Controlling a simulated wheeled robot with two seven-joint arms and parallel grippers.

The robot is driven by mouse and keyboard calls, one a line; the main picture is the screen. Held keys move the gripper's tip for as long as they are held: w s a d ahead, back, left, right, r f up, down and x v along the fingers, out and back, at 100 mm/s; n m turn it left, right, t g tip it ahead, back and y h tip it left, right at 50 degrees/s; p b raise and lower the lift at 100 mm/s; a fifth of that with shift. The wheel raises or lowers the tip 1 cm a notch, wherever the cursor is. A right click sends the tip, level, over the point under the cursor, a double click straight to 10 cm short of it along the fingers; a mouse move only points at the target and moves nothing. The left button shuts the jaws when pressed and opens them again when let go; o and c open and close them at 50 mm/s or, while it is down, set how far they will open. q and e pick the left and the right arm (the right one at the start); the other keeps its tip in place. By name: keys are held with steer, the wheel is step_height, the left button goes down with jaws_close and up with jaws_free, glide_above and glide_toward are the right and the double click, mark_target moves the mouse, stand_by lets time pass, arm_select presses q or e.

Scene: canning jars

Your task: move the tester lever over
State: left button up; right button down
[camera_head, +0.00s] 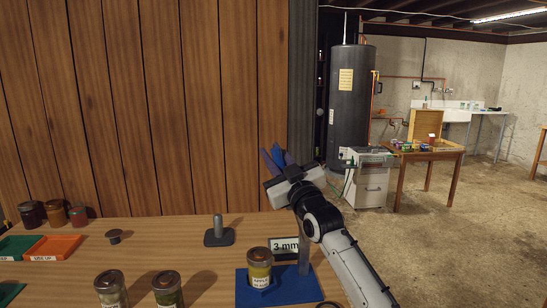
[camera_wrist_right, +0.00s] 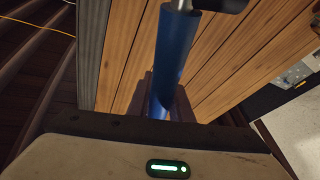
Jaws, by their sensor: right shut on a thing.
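The tester has a blue base (camera_head: 243,292) at the table's front right, with a grey post (camera_head: 304,256) and a "3 mm" plate (camera_head: 284,245). A labelled jar (camera_head: 260,270) stands on the base. The lever's blue grip (camera_head: 277,154) shows between the fingers of my right gripper (camera_head: 276,160), raised above the table's right end. The grip also fills the middle of the right wrist view (camera_wrist_right: 173,50), with a dark piece at its top. My right gripper is shut on it. My forearm hides most of the lever's shaft. My left gripper is out of view.
Two lidded jars (camera_head: 168,289) stand at the front, left of the base. A grey stand with a peg (camera_head: 219,236) and a small dark lid (camera_head: 114,237) lie mid-table. Orange (camera_head: 54,248) and green (camera_head: 14,247) trays and several jars are at left. A wood-plank wall (camera_head: 150,120) rises behind.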

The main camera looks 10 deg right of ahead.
steer(key=c, duration=1.6)
jaws_free()
steer(key=shift+s+d+f, duration=0.1)
steer(key=shift+s+f, duration=0.15)
steer(key=shift+s, duration=0.15)
steer(key=b+v, duration=0.1)
steer(key=v, duration=0.8)
steer(key=shift+s, duration=0.2)
